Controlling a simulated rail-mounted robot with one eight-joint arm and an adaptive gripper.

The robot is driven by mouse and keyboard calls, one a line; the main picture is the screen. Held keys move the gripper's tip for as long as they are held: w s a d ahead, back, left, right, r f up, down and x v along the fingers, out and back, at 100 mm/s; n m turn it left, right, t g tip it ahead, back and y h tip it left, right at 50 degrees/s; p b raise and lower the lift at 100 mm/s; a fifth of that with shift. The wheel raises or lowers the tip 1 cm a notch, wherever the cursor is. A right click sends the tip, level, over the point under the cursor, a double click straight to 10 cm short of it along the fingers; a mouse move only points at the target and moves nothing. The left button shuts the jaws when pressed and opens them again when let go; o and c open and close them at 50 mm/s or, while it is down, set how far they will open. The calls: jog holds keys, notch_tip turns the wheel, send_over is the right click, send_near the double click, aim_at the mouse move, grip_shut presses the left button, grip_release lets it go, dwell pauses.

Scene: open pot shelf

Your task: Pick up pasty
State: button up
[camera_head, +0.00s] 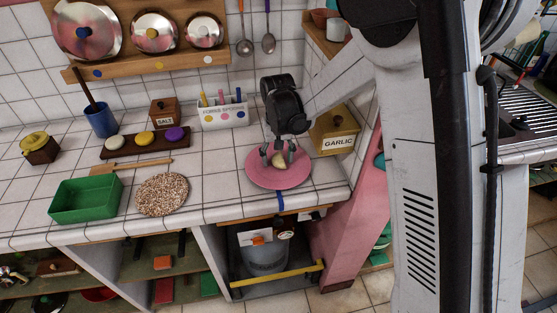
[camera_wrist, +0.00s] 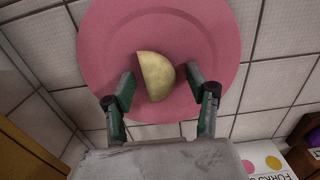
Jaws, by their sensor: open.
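The pasty (camera_wrist: 155,76) is a pale yellow half-moon lying on a round pink plate (camera_wrist: 108,40) in the wrist view. In the head view the pasty (camera_head: 279,160) shows small on the pink plate (camera_head: 295,178), on the tiled counter. My gripper (camera_head: 278,152) is above the plate, pointing down. In the wrist view my gripper (camera_wrist: 163,84) is open, with one finger left of the pasty and the other to its right. The fingers look apart from the pasty. I cannot tell how far above the plate the fingertips are.
A wooden garlic box (camera_head: 336,132) stands right of the plate, and a white utensil holder (camera_head: 223,115) stands behind it to the left. The counter's front edge runs just before the plate.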

jog(key=shift+f, duration=0.1)
jog(key=shift+c, duration=0.2)
jog(key=c, duration=1.2)
